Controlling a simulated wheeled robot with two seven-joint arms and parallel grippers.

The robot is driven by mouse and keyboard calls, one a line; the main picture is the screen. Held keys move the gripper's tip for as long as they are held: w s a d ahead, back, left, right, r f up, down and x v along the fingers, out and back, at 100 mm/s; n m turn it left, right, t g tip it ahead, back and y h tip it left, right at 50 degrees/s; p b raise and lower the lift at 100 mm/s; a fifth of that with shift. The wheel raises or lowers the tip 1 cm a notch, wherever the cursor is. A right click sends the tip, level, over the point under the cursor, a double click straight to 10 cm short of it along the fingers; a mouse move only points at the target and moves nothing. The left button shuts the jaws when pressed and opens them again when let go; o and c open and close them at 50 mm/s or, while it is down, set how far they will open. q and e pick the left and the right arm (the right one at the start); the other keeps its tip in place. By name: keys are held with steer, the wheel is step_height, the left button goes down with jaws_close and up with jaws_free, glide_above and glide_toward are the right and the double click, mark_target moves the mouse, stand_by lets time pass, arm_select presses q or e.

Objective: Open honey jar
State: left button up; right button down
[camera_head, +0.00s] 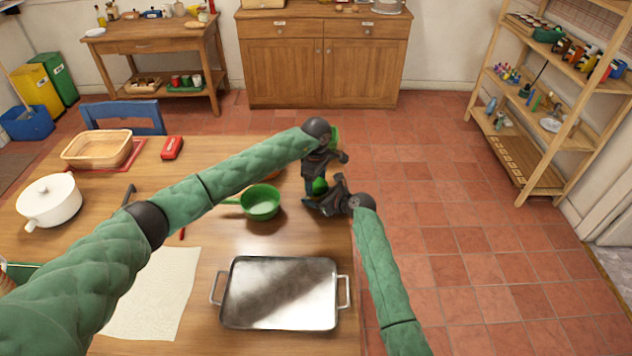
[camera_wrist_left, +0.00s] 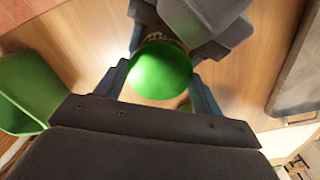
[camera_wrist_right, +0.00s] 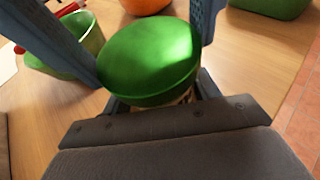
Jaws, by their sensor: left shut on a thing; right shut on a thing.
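The honey jar stands near the right table edge, mostly hidden by my grippers in the head view. Its round green lid (camera_head: 320,186) shows between them, and clearly in the left wrist view (camera_wrist_left: 160,70) and right wrist view (camera_wrist_right: 150,60). My left gripper (camera_head: 316,184) reaches down from above, its fingers shut on the lid's two sides. My right gripper (camera_head: 322,202) comes in from the side, low, shut on the jar's body (camera_wrist_right: 184,98) under the lid. Only a sliver of the body shows. The lid appears seated on the jar.
A green pot (camera_head: 260,203) stands left of the jar. An orange thing (camera_wrist_right: 145,5) and a green container (camera_wrist_right: 270,6) are close by. A metal tray (camera_head: 280,293) lies nearer on the table (camera_head: 210,236). A white pot (camera_head: 49,202) and basket (camera_head: 98,149) stand farther left.

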arm_select(q)
steer(key=n, duration=0.3)
steer(key=o, duration=1.1)
steer(key=shift+r, duration=0.1)
